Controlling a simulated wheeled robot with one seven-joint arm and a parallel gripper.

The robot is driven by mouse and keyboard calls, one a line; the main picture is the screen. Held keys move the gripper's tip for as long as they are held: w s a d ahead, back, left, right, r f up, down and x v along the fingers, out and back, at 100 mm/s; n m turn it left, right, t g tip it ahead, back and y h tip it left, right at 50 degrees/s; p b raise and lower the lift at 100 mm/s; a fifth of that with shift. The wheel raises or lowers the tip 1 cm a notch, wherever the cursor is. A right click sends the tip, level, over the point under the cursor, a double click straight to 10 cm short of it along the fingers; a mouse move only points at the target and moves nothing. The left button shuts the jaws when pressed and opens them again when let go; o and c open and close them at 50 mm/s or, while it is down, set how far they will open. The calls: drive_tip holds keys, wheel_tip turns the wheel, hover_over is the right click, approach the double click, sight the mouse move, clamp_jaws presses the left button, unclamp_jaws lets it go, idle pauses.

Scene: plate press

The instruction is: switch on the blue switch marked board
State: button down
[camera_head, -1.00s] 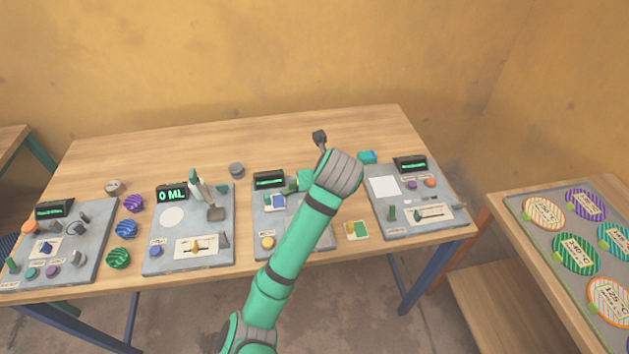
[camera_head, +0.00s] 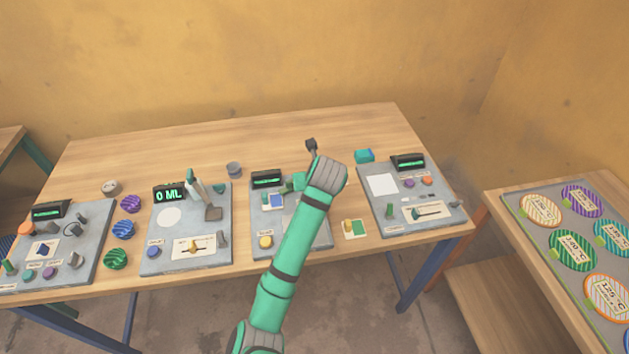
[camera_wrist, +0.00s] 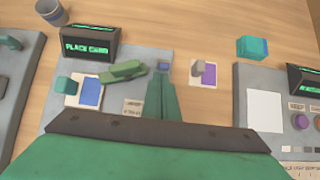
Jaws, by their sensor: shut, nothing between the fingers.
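My gripper (camera_wrist: 161,84) is shut and empty, its green fingers together over the panel (camera_wrist: 118,62) whose screen (camera_wrist: 90,44) reads "PLACE CARD". A small label (camera_wrist: 133,106) left of the fingers is too blurred to read. I cannot tell whether the fingertips touch the panel. In the head view my arm covers the right part of this panel (camera_head: 258,225) and hides the fingertips.
A green lever-like part (camera_wrist: 122,72) lies left of the fingers, near a blue-and-white card (camera_wrist: 90,92) and teal block (camera_wrist: 67,85). A purple-and-white card (camera_wrist: 203,73) with a grey block is to the right. Other panels (camera_head: 222,240) (camera_head: 380,215) stand either side on the wooden table (camera_head: 300,135).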

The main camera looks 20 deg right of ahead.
drive_tip(key=shift+w+f, duration=0.15)
drive_tip(key=shift+w+r, duration=0.2)
drive_tip(key=shift+r, duration=0.05)
idle(0.4)
drive_tip(key=shift+w+d+r, duration=0.1)
drive_tip(key=shift+w+r, duration=0.2)
drive_tip(key=shift+w+d+r, duration=0.1)
drive_tip(key=shift+w+r, duration=0.15)
drive_tip(key=shift+w, duration=0.2)
drive_tip(key=shift+w+d+r, duration=0.1)
drive_tip(key=shift+w+r, duration=0.1)
drive_tip(key=shift+w, duration=0.2)
drive_tip(key=shift+r, duration=0.75)
